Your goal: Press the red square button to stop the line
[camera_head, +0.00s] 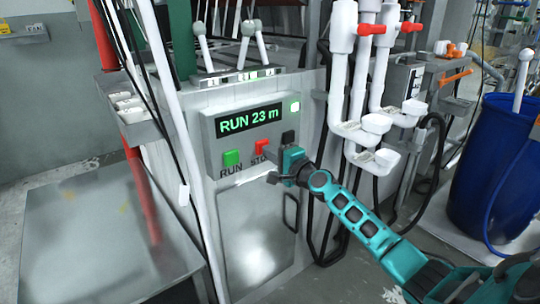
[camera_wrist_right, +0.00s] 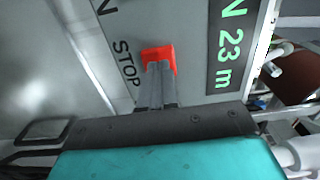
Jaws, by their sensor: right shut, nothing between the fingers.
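The red square button (camera_head: 262,147) sits on a grey control panel (camera_head: 209,129), above the label STOP. The panel's display (camera_head: 249,118) reads RUN 23 m in green. A green button (camera_head: 231,158) labelled RUN is to its left. My right gripper (camera_head: 268,156) is shut and empty, its fingertips at the red button and covering part of it. In the right wrist view the shut fingers (camera_wrist_right: 158,72) overlap the lower part of the red button (camera_wrist_right: 158,52); I cannot tell whether they touch it. My left gripper is not in view.
White pipes with red-handled valves (camera_head: 372,30) and white cups stand right of the panel. A blue barrel (camera_head: 495,170) is at far right. A metal table (camera_head: 85,225) is at left. A black button (camera_head: 289,137) is close beside my right gripper.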

